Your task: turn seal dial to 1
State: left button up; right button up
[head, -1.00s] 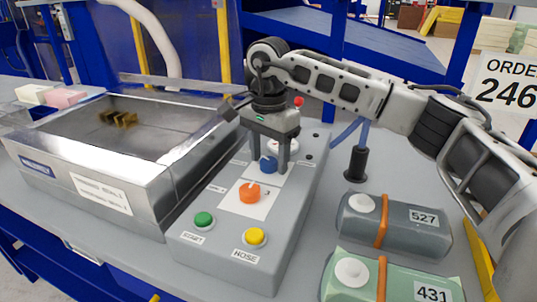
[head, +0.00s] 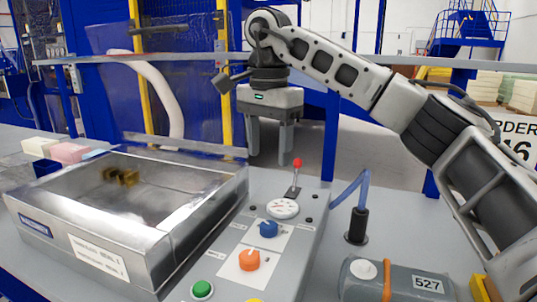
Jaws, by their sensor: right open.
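The grey control panel (head: 305,240) carries a blue dial (head: 268,229) and an orange dial (head: 249,260), each on a white plate. The orange dial has a pale pointer mark. The small labels and numbers are too small to read, so I cannot tell which dial is the seal dial. My right gripper (head: 269,152) is open and empty, fingers pointing down. It is raised above the panel and clear of both dials. My left gripper is not in view.
A metal chamber (head: 190,225) stands at left. A grey pack marked 527 (head: 405,280) and a black post (head: 357,225) are at right.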

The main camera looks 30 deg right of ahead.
aim_at(249, 260)
jog(key=k, duration=1)
